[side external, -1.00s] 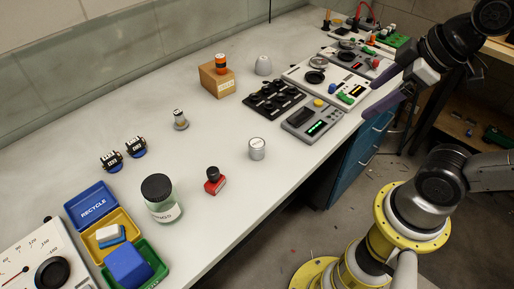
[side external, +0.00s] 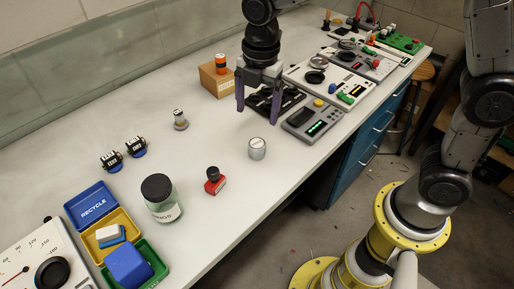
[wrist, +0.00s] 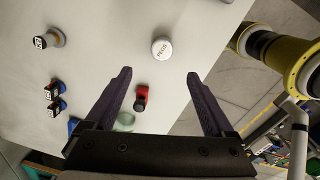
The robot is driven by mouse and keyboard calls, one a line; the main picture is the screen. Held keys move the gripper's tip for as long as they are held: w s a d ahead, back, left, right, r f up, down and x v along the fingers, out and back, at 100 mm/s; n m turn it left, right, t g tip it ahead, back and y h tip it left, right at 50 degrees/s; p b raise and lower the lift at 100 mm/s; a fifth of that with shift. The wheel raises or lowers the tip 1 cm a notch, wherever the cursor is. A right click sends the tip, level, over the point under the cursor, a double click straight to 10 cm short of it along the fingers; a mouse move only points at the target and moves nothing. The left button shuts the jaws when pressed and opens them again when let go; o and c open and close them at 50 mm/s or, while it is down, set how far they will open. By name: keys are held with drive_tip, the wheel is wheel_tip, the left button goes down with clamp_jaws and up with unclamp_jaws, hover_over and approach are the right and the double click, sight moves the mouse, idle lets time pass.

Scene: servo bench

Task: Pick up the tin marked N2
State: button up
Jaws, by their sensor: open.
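A small round silver tin with a pale lid (side external: 257,149) stands upright on the bench. In the wrist view its lid (wrist: 162,48) carries dark lettering that looks like PEGS; I cannot make out N2 on it. My gripper (side external: 258,114) is open and empty, fingers pointing down, above the bench and behind the tin in the side view. In the wrist view the tin lies beyond the fingertips (wrist: 160,74), roughly centred between them and apart from them.
A red stamp with a black knob (side external: 214,181) and a dark-lidded jar (side external: 162,200) stand left of the tin. A grey meter (side external: 312,122) is to its right. Two blue-based labelled pieces (side external: 123,154) and a small grey piece (side external: 180,120) stand further back. Bench around the tin is clear.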

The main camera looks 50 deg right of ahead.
sight(257, 143)
wheel_tip(257, 143, down, 8)
drive_tip(key=shift+w+f, duration=0.1)
drive_tip(key=shift+w, duration=0.05)
drive_tip(key=shift+w+d+f, duration=0.1)
drive_tip(key=shift+d+f, duration=0.05)
drive_tip(key=shift+f, duration=2.35)
clamp_jaws()
drive_tip(key=shift+r, duration=0.1)
